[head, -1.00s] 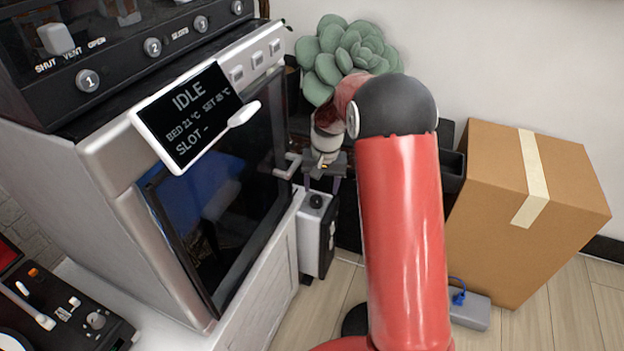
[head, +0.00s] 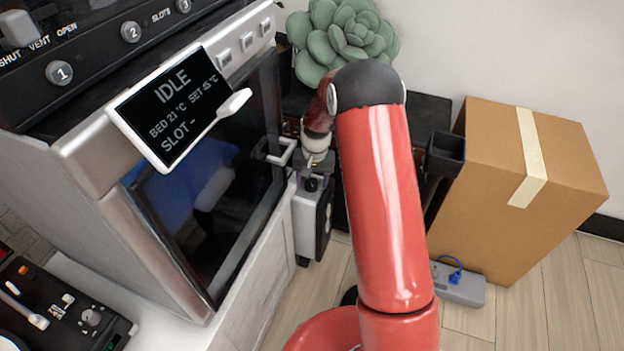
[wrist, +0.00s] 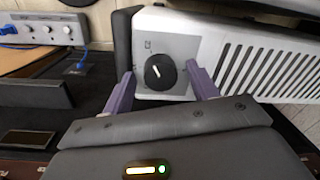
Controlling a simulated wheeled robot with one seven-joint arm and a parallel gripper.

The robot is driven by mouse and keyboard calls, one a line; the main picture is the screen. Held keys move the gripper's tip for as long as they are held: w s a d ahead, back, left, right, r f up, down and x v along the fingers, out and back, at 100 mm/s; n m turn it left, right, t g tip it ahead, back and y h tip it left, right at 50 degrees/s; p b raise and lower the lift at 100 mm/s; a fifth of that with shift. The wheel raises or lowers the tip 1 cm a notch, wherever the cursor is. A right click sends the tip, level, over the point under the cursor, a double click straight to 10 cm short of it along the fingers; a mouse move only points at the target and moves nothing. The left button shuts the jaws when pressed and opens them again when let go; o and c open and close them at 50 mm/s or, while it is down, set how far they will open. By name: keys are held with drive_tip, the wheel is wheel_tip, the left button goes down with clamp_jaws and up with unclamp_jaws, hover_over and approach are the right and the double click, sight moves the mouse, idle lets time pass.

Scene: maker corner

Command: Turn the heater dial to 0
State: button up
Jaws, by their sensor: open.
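The heater (head: 309,222) is a white and dark box low beside the printer cabinet in the head view. Its black dial (head: 312,184) is on top, just under my gripper. In the wrist view the heater (wrist: 265,60) shows a grey panel and white vents, and the dial (wrist: 160,72) is a round black knob with a white pointer line tilted to the upper left. My gripper (wrist: 162,88) is open, its two purple fingers at either side of the dial's lower part. I cannot tell whether they touch it. The dial's markings are too small to read.
A printer (head: 70,170) with an idle screen (head: 180,107) and a door handle (head: 283,153) stands close at the left. A cardboard box (head: 560,180) and a power strip (head: 458,285) are at the right. A succulent (head: 345,35) stands behind my arm. Floor shows in front.

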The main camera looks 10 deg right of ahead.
drive_tip(key=shift+c, duration=0.2)
drive_tip(key=c, duration=1)
drive_tip(key=shift+o, duration=0.2)
